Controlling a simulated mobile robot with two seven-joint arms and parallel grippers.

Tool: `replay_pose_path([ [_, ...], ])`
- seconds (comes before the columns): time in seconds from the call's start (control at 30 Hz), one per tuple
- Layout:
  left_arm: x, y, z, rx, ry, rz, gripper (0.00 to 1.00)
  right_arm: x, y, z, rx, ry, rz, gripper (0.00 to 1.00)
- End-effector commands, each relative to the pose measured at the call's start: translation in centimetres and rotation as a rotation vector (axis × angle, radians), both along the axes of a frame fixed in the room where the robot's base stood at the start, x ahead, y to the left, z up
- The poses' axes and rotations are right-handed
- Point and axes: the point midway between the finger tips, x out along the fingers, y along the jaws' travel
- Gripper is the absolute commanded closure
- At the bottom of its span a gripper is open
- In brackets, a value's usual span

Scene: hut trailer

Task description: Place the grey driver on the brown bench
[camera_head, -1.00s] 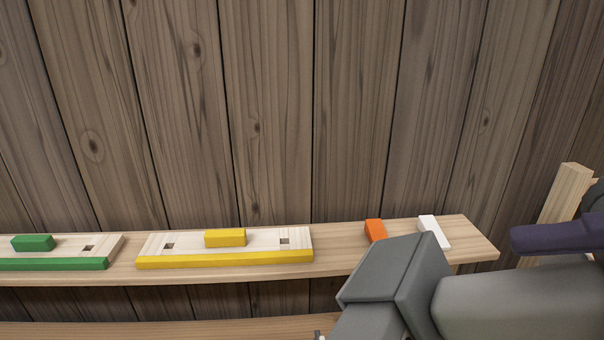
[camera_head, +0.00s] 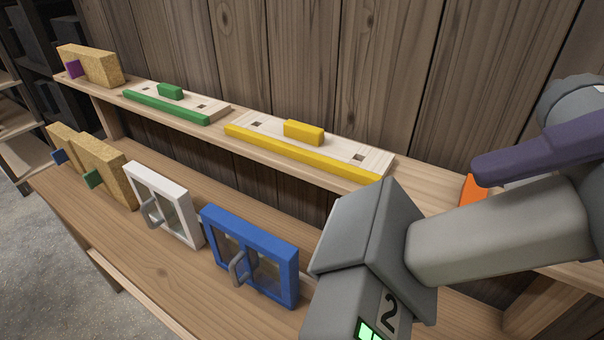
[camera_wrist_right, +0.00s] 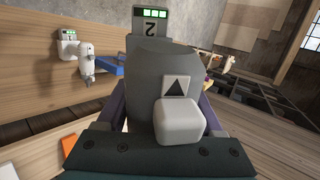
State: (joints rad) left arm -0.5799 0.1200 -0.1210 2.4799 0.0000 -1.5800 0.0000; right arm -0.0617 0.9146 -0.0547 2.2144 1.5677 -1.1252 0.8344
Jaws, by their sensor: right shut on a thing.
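The grey driver (camera_head: 375,240) is large in the near right of the head view, with a "2" label and green lights on its base. It also shows in the wrist view (camera_wrist_right: 165,70). My right gripper (camera_head: 530,150) is shut on the driver's grey body, with purple fingers on both sides in the wrist view. One finger is hidden in the head view. The brown wooden bench (camera_head: 160,275) stretches below and behind the driver, which looks raised in front of it. My left gripper is not in view.
A blue frame (camera_head: 250,255) and a white frame (camera_head: 165,205) with handles stand on the bench, with tan blocks (camera_head: 108,172) farther left. A raised shelf (camera_head: 215,135) behind holds green and yellow-edged boards and an orange block (camera_head: 472,190). The bench front is bare.

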Motion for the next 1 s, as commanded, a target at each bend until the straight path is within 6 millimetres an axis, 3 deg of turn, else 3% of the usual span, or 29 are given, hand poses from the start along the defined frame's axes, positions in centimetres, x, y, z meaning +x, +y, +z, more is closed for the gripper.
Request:
replay_pose_path([
  [0.03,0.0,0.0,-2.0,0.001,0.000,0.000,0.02,0.3,0.5,-1.6,-0.013,-0.006,0.039,1.00],
  [0.27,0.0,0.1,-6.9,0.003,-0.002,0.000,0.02,0.2,2.2,-6.2,-0.125,0.022,0.253,1.00],
  [0.53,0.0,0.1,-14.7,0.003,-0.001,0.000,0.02,0.1,3.1,-13.5,-0.320,0.010,0.599,1.00],
  [0.77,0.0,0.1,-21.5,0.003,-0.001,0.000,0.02,0.4,1.8,-19.5,-0.508,-0.058,0.904,1.00],
  [1.0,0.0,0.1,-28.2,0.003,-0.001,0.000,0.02,1.3,-1.5,-24.5,-0.683,-0.169,1.147,1.00],
])
